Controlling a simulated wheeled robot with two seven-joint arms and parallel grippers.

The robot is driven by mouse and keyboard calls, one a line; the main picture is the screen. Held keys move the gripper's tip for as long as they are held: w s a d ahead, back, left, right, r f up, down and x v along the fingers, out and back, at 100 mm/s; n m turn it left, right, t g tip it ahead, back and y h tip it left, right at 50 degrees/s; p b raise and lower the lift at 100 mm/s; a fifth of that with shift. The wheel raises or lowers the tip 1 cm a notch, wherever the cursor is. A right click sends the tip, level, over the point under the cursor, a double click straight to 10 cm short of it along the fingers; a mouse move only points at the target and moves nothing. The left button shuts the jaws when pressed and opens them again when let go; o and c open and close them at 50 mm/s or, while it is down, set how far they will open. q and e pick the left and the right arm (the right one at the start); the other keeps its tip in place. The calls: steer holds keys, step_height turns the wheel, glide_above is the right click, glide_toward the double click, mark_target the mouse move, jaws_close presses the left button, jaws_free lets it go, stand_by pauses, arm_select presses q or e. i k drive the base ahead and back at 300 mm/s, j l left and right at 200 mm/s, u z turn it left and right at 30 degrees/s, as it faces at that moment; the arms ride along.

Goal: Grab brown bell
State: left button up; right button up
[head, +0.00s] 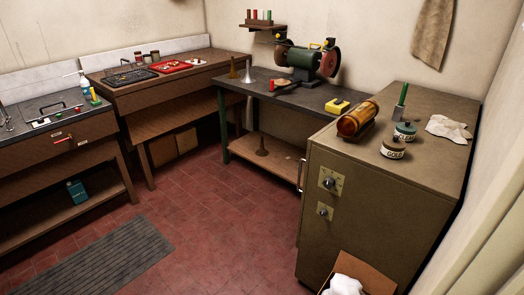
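A brown bell-shaped piece (233,69), flared at the bottom with a narrow upright neck, stands at the left end of the dark bench (312,98) in the head view. A paler, silvery bell-shaped piece (248,74) stands just right of it. Another brown bell-shaped piece (262,148) stands flared end down on the bench's lower wooden shelf (278,160). Which of the two brown ones is the task's bell I cannot tell. Neither of my grippers shows in this view.
A bench grinder (305,60) and a yellow block (337,106) sit on the dark bench. A cabinet (385,185) with jars and a brown cylinder (357,118) stands at right. Wooden workbenches line the left. The red tiled floor (215,215) is mostly open, with a grey mat.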

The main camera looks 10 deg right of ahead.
mark_target(261, 152)
steer(key=i+j+u, duration=0.15)
steer(key=i+j, duration=0.5)
steer(key=i, duration=0.15)
steer(key=i+j+u, duration=0.1)
steer(key=i+j, duration=0.15)
steer(key=i, duration=0.15)
steer(key=i+j, duration=0.2)
steer(key=i, duration=0.2)
steer(key=i+j+u, duration=0.1)
steer(key=i+j, duration=0.15)
steer(key=i, duration=0.2)
